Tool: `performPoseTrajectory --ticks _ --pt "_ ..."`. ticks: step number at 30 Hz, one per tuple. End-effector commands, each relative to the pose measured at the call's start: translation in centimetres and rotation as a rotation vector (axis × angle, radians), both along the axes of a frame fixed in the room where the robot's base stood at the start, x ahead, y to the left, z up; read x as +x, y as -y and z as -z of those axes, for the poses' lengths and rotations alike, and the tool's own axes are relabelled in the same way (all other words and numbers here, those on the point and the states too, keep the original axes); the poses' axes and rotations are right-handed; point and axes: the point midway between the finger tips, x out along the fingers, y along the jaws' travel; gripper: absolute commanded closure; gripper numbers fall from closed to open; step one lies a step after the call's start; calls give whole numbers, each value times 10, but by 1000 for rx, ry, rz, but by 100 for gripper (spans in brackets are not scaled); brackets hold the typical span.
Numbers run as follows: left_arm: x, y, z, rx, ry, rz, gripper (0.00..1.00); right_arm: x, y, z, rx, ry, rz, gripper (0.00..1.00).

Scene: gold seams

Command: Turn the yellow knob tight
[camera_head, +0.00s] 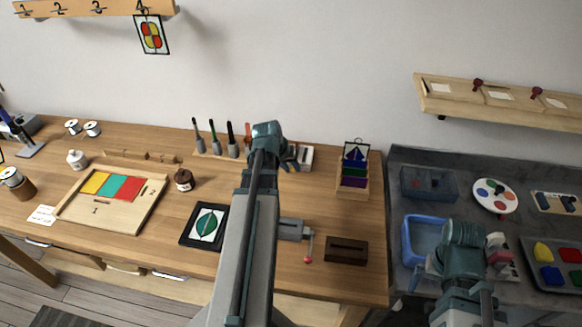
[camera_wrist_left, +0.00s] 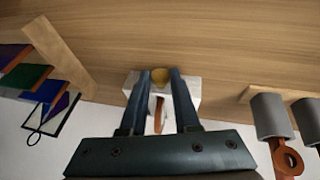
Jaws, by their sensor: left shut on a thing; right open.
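The yellow knob (camera_wrist_left: 160,76) sits on a small white block (camera_wrist_left: 134,82) in the left wrist view. My left gripper (camera_wrist_left: 160,78) is shut on the knob, one dark finger on each side of it. In the head view my left gripper (camera_head: 291,164) is beside the white block (camera_head: 306,155) at the back of the wooden table, and my arm hides part of this area. I cannot make out the knob there. My right gripper (camera_head: 462,268) is open over the grey table at the right, near a blue bin; its fingertips are hard to see.
A wooden rack of coloured cards (camera_head: 353,183) stands right of the block. Several upright tools (camera_head: 214,137) stand to its left. A grey clamp with a red-tipped handle (camera_head: 291,229) and a dark box (camera_head: 346,250) lie nearer the front. The blue bin (camera_head: 407,244) is on the grey table.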

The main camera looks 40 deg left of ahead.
Motion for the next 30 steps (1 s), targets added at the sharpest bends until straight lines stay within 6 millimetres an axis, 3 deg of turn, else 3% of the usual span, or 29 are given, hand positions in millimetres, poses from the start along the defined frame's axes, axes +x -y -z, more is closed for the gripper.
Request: performPoseTrajectory --ticks 10,30 --pt "3 7 0 209 -116 6 100 0 0 -5 0 0 0 0" --pt "5 13 3 532 -299 0 100 0 0 12 0 0 0 0"
